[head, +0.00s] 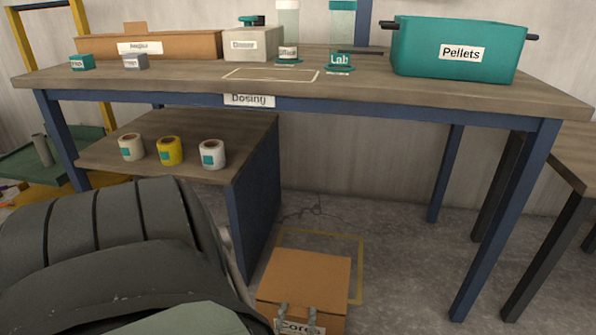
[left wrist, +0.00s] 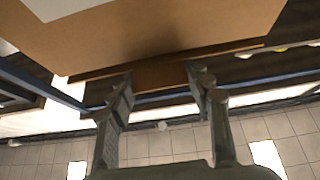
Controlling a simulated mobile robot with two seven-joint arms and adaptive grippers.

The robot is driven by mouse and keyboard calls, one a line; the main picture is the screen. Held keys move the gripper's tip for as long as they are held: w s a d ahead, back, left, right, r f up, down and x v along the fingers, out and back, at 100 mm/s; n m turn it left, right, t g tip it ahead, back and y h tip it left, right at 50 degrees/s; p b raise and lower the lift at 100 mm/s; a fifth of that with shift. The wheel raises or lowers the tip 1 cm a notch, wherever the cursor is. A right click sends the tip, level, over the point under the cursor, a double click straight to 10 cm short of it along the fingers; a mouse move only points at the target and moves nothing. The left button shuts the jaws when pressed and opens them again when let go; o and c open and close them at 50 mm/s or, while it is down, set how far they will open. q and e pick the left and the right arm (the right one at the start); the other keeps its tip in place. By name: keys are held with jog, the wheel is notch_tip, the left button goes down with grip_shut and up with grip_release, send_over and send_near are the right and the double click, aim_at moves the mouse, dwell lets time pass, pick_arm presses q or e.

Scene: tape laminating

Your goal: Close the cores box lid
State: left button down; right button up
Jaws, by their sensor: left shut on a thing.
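The brown cores box (head: 290,326) stands on the floor at the bottom of the head view, with a white "Cores" label on its front. Its lid (head: 308,274) looks flat across the top; I cannot tell whether it is fully down. My left gripper (head: 298,312) is at the front of the box, its two fingertips near the lid's front edge and partly covering the label. In the left wrist view my left gripper (left wrist: 162,84) has its fingers on either side of a brown cardboard edge (left wrist: 160,73), shut on the lid. My right gripper is out of view.
A yellow floor marking (head: 361,262) surrounds the box's back and right. A shelf (head: 118,160) with tape rolls stands left of it. The dosing table (head: 400,92) is above, carrying a teal Pellets bin (head: 430,48). Floor to the right is clear up to the table leg.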

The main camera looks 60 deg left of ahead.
pick_arm(q)
jog(key=shift+r, duration=0.1)
jog(key=c, duration=0.6)
grip_release()
jog(key=shift+c, duration=0.2)
jog(key=shift+a+r, duration=0.1)
jog(key=shift+r, duration=4.85)
jog(key=shift+d, duration=0.2)
